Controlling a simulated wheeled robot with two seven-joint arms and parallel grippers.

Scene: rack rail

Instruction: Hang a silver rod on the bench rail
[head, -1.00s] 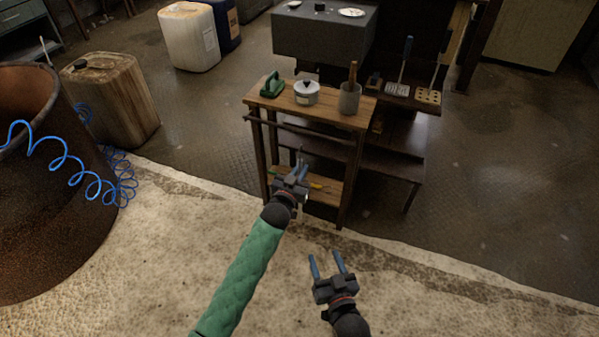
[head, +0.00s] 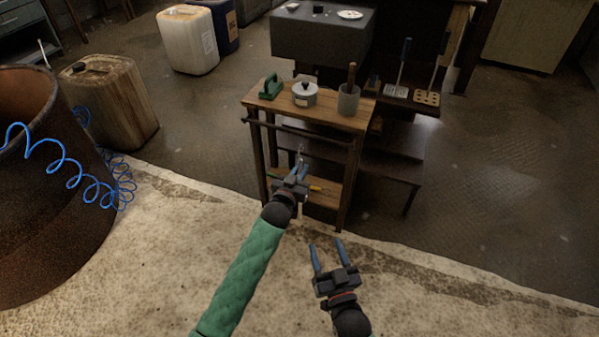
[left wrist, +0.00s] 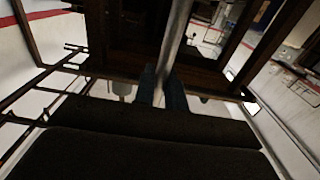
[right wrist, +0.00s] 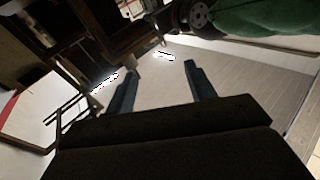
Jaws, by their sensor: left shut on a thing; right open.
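My left gripper (head: 299,172) is shut on a silver rod (left wrist: 178,38). In the left wrist view the rod runs from between the fingers to the top edge; in the head view only a short bit (head: 300,153) shows above the fingertips. The dark bench rail (head: 290,130) runs along the front of the small wooden bench (head: 272,102), just below its top. The gripper is in front of the bench, lower in the picture than the rail; I see no contact between rod and rail. My right gripper (head: 326,246) is open and empty, lower and to the right.
On the bench top are a green tool (head: 270,88), a lidded pot (head: 304,94) and a grey cup (head: 348,100). A yellow-handled thing (head: 319,189) lies on the lower shelf. A rusty drum (head: 40,190) with a blue coiled hose stands left.

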